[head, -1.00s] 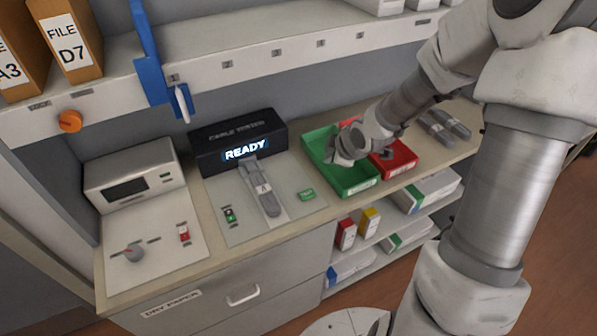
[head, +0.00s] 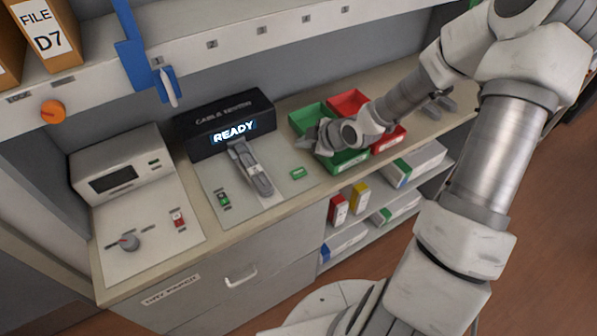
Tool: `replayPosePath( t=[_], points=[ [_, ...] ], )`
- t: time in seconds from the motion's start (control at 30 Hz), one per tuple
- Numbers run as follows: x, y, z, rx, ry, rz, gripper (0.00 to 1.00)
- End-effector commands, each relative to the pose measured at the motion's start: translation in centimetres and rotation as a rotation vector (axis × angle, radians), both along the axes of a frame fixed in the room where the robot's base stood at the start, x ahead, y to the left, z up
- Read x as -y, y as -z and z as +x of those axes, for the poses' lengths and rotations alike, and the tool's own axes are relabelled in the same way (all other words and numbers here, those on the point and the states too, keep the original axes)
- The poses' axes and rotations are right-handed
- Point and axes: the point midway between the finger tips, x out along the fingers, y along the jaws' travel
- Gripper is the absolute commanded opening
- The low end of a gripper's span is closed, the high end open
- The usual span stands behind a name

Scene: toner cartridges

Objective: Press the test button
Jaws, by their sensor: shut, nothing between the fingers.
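The black tester (head: 225,125) stands on the worktop with its display (head: 233,132) reading READY. A grey cartridge (head: 250,168) lies against its front, on the pale panel. A small green button (head: 298,173) with unreadable lettering sits on the panel's right part; it looks like the test button. A green switch (head: 224,200) is at the panel's left. My gripper (head: 303,145) is shut and empty. It points left, above and behind the green button in the picture, at the left side of the green tray. It appears apart from the button; its exact height is unclear.
The green tray (head: 303,114) and red tray (head: 347,101) stand to the right, partly hidden by my arm. A grey device (head: 116,172) with a knob (head: 128,242) and red switch (head: 178,218) is at left. A shelf (head: 230,40) with blue bracket (head: 140,60) hangs above.

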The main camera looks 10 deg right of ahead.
Motion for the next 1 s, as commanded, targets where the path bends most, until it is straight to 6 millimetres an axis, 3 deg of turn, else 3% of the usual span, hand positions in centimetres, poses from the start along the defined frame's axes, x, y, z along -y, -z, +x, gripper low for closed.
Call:
replayPosePath(
  t=[0.27, 0.7, 1.0],
  points=[
    [0.0, 2.4, 0.0, -0.001, -0.001, 0.0, 0.0],
    [0.0, 7.9, 0.0, 0.0, 0.0, 0.0, 0.0],
    [0.0, 8.7, 0.0, 0.0, 0.0, 0.0, 0.0]
  ],
)
